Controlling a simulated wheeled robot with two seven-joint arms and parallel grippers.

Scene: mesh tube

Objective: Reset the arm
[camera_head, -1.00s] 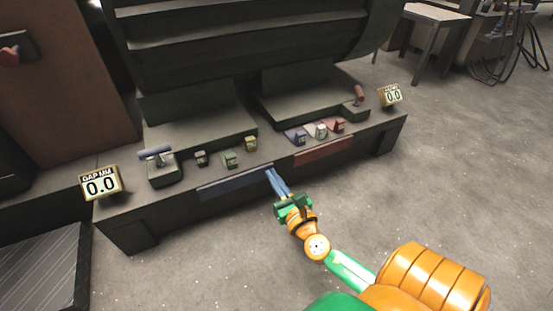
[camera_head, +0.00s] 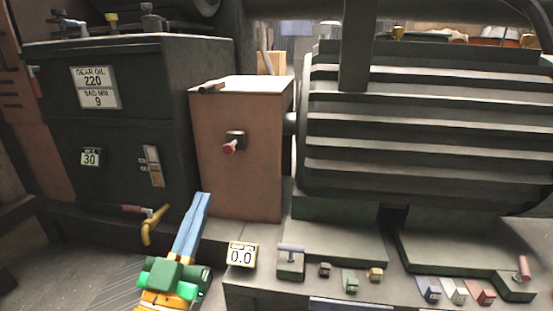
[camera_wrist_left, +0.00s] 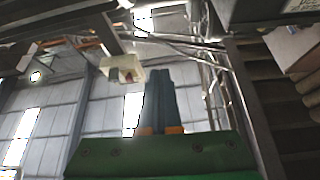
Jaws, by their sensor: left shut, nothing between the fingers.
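My left gripper (camera_head: 203,200) comes in at the lower left of the head view. Its long blue fingers are together, point upward and hold nothing. It appears in front of the lower part of the dark gearbox cabinet and left of the brown box. In the left wrist view the shut blue fingers (camera_wrist_left: 158,80) point up, with a high wall and windows behind them. My right gripper is in neither view.
A dark cabinet (camera_head: 130,190) with a "GEAR OIL 220" plate stands at left. A yellow handle (camera_head: 150,228) is close to the gripper. Small blocks lie on the base.

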